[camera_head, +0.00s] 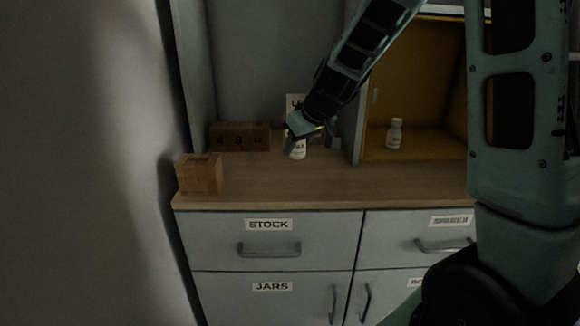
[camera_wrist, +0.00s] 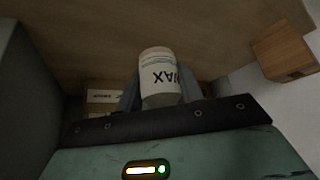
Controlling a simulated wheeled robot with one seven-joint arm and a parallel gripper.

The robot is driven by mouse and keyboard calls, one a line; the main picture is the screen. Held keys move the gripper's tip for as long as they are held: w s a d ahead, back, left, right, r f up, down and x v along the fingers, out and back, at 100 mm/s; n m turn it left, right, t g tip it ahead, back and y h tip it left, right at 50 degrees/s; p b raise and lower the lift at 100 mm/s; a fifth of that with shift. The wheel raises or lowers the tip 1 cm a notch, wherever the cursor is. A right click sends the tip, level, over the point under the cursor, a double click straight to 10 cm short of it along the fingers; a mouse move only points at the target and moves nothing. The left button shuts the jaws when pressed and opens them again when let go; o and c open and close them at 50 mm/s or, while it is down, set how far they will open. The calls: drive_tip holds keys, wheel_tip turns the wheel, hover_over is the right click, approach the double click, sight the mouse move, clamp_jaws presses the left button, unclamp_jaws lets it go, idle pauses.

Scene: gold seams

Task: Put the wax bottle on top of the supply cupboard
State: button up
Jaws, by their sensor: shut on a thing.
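The wax bottle (camera_head: 298,151) is white with a dark-lettered label. It is at the wooden counter (camera_head: 300,186), near the back. In the wrist view the bottle (camera_wrist: 158,66) shows the letters WAX, upside down, between my two fingers. My gripper (camera_head: 300,136) is shut on it, coming down from the upper right. I cannot tell whether the bottle's base touches the counter. The cupboard (camera_head: 268,262) below has a STOCK drawer and a JARS door; its wooden top is this counter. I cannot tell whether this is the supply cupboard.
A small wooden box (camera_head: 200,174) stands at the counter's left front. A longer wooden box with 4 and 8 on it (camera_head: 240,137) is behind. Another white bottle (camera_head: 394,134) stands in the open yellow-brown compartment (camera_head: 430,143) at right. The counter's front middle is clear.

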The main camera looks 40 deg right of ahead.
sight(300, 158)
drive_tip(key=shift+f+b, duration=1)
drive_tip(key=shift+f, duration=1.5)
drive_tip(key=shift+f, duration=0.2)
drive_tip(key=o, duration=1)
drive_tip(key=shift+r, duration=0.15)
